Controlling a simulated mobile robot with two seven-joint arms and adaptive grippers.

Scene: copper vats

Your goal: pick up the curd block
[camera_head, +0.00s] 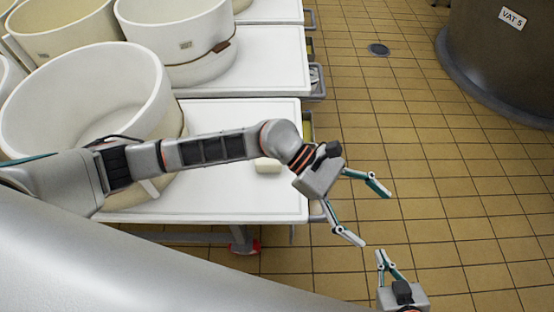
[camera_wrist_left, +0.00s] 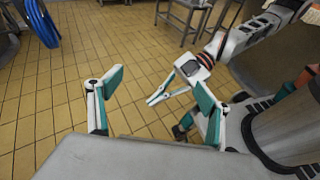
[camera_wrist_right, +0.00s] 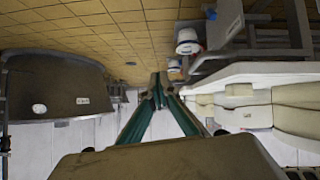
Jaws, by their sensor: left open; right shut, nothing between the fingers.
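A small white block, which looks like the curd block (camera_head: 267,165), lies on the white table (camera_head: 225,206) in the head view. My left arm passes just above it in the picture and hides part of it. My left gripper (camera_head: 375,219) is open and empty, over the tiled floor beyond the table's right edge, apart from the block. Its spread fingers also show in the left wrist view (camera_wrist_left: 158,85). My right gripper (camera_head: 381,254) is shut and empty, lower in the head view over the floor. Its closed fingers show in the right wrist view (camera_wrist_right: 158,80).
A large white tub (camera_head: 92,92) stands on the table left of the block. More tubs (camera_head: 178,35) stand on tables behind. A dark vat marked VAT 5 (camera_head: 500,60) is at the upper right. The tiled floor around a drain (camera_head: 378,50) is clear.

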